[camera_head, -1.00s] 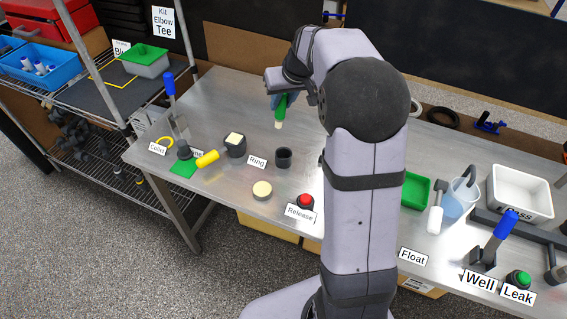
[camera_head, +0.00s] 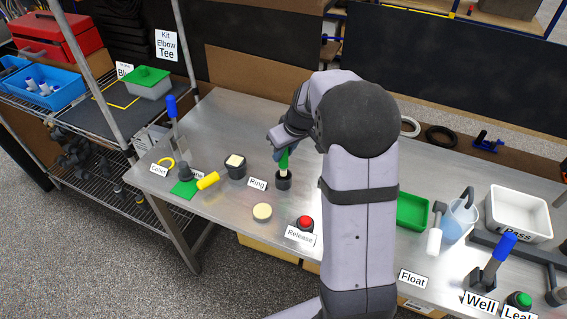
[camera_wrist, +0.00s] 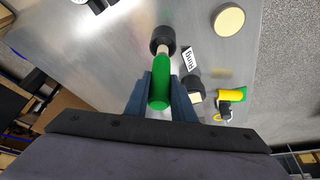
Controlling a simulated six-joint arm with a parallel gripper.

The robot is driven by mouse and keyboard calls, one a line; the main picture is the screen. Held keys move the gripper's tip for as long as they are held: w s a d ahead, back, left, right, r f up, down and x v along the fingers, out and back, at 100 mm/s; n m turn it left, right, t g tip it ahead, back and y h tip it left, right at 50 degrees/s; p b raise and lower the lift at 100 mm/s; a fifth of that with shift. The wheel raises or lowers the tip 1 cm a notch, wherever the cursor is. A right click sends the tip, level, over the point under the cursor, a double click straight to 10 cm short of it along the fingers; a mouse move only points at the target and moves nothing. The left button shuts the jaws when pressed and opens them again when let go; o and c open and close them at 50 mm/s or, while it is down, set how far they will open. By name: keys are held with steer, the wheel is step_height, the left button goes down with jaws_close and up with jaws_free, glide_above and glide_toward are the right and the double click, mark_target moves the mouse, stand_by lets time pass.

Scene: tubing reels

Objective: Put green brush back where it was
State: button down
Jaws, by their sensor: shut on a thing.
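The green brush (camera_head: 283,160) is held upright in my gripper (camera_head: 279,154), which is shut on its green handle. In the head view its lower end meets the black cup (camera_head: 284,181) beside the Ring label; how deep it sits cannot be told. In the wrist view the green handle (camera_wrist: 160,82) lies between the two fingers of my gripper (camera_wrist: 160,95). Its pale tip points to the mouth of the black cup (camera_wrist: 163,38).
A dark container with a cream top (camera_head: 235,166) stands left of the cup. A cream disc (camera_head: 262,211) and a red button (camera_head: 305,223) lie in front. A yellow-handled tool (camera_head: 207,181) lies left. Bare table (camera_head: 225,120) lies behind.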

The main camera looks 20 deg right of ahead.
mark_target(284, 163)
steer(key=shift+f+p, duration=0.45)
steer(key=shift+f, duration=1.95)
steer(key=shift+f, duration=0.2)
steer(key=c, duration=1.5)
jaws_free()
steer(key=shift+r, duration=0.15)
steer(key=shift+r, duration=0.15)
steer(key=b+v, duration=0.2)
steer(key=v, duration=0.9)
steer(key=shift+s+r+b, duration=0.3)
steer(key=shift+r, duration=0.05)
